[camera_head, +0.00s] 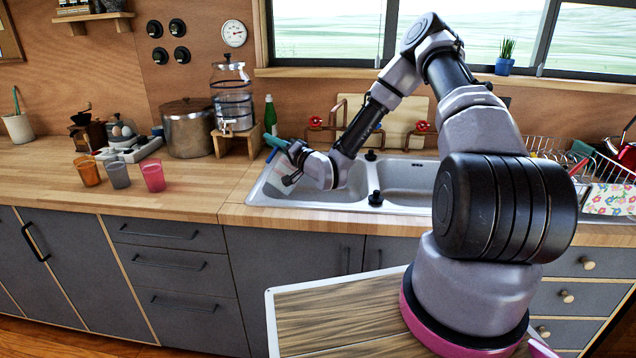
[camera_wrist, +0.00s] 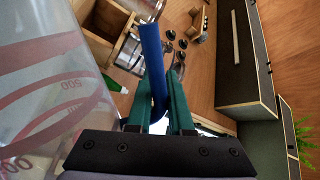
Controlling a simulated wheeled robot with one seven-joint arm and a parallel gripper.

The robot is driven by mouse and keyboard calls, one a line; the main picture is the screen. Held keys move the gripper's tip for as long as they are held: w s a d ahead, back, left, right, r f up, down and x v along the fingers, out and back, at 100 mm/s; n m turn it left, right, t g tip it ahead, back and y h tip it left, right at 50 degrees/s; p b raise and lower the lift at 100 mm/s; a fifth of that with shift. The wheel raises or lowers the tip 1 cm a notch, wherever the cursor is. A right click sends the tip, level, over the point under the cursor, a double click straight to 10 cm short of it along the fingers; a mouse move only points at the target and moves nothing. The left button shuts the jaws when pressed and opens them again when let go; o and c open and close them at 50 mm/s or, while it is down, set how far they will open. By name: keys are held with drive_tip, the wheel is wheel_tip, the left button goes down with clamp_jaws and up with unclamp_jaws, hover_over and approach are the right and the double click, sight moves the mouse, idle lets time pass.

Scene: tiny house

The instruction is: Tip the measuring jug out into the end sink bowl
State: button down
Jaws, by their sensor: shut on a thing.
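The measuring jug (camera_wrist: 45,95) is clear plastic with red markings and a blue handle (camera_wrist: 152,60). It fills the left of the wrist view. My gripper (camera_wrist: 160,105) is shut on the handle, with a teal finger on each side. In the head view, my gripper (camera_head: 274,144) is over the left end of the steel sink (camera_head: 258,192). The jug shows only faintly there, by the left bowl (camera_head: 352,190). I cannot tell its exact tilt or what it contains.
The right sink bowl (camera_head: 410,178) is beside the left one. A water dispenser (camera_head: 232,95) on a wooden stand and a green bottle (camera_head: 270,115) are close behind my gripper. Several cups, including a pink one (camera_head: 153,176), stand on the left counter. A dish rack (camera_head: 590,165) is at right.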

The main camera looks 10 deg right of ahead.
drive_tip(key=s+a+f+n+g, duration=0.2)
drive_tip(key=s+a+n, duration=0.3)
drive_tip(key=a+n, duration=0.4)
drive_tip(key=shift+f+n, duration=0.7)
drive_tip(key=shift+f, duration=0.1)
drive_tip(key=shift+s, duration=0.1)
